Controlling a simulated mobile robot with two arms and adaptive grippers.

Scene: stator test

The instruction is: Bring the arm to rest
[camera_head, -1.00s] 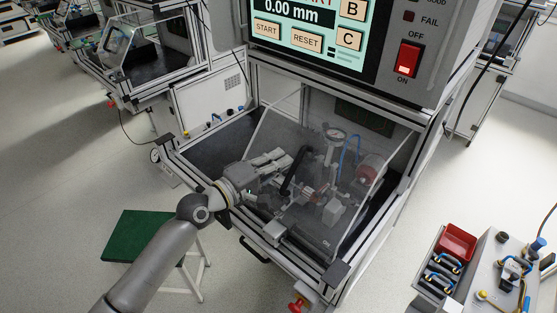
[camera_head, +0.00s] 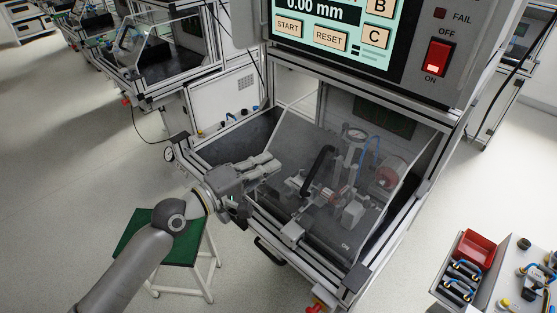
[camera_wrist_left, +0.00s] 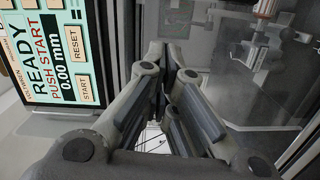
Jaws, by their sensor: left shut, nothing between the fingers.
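My left arm comes in from the lower left in the head view. Its gripper (camera_head: 262,165) is at the front left of the test station, near the left edge of the clear cover (camera_head: 290,130). The fingers are shut and empty; they also show close together in the left wrist view (camera_wrist_left: 170,62). My right gripper is not in view.
The station's screen (camera_head: 325,25) reads 0.00 mm, with a lit red switch (camera_head: 438,57) beside it. A green-topped stool (camera_head: 180,252) stands below my arm. A red bin (camera_head: 474,250) and blue-handled parts sit on a bench at lower right. Floor at left is clear.

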